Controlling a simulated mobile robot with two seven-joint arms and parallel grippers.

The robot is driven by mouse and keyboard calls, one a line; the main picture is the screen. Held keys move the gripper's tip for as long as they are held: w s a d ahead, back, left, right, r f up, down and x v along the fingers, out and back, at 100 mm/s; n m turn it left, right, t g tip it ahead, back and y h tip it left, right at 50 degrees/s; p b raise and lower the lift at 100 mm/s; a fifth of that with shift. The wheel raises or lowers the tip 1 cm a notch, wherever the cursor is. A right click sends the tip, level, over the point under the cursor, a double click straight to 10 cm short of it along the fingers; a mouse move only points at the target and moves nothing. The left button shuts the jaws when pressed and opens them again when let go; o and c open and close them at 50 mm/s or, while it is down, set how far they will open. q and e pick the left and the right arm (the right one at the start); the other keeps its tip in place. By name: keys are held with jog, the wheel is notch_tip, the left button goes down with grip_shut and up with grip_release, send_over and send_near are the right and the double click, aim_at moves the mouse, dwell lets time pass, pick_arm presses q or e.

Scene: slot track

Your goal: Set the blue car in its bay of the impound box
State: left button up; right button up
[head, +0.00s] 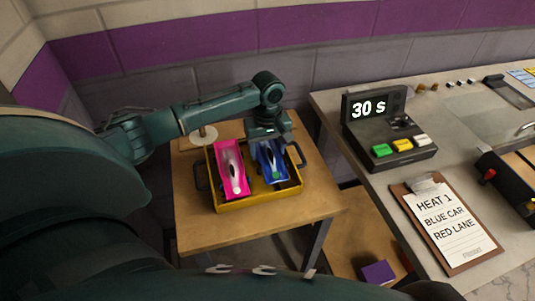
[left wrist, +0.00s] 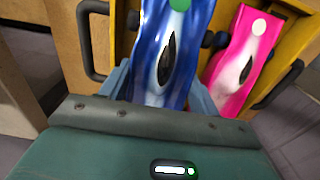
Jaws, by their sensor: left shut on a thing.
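The blue car (head: 270,160) is in the right half of the yellow impound box (head: 257,199), beside a pink car (head: 231,167) in the left half. My left gripper (head: 266,138) reaches down over the far end of the blue car and is shut on it. In the left wrist view the blue car (left wrist: 168,50) lies between the two fingers, with the pink car (left wrist: 240,55) close beside it. Whether the blue car rests on the box floor cannot be told. My right gripper is not in view.
The box stands on a small wooden table (head: 200,240) and has dark handles at its sides. A grey counter on the right carries a timer (head: 375,108) reading 30 s and a clipboard (head: 447,222). A purple block (head: 378,273) lies lower down.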

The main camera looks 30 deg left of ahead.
pick_arm(q)
jog(key=shift+f+p, duration=0.8)
jog(key=shift+f, duration=0.35)
jog(key=shift+f, duration=0.2)
jog(key=o, duration=1.1)
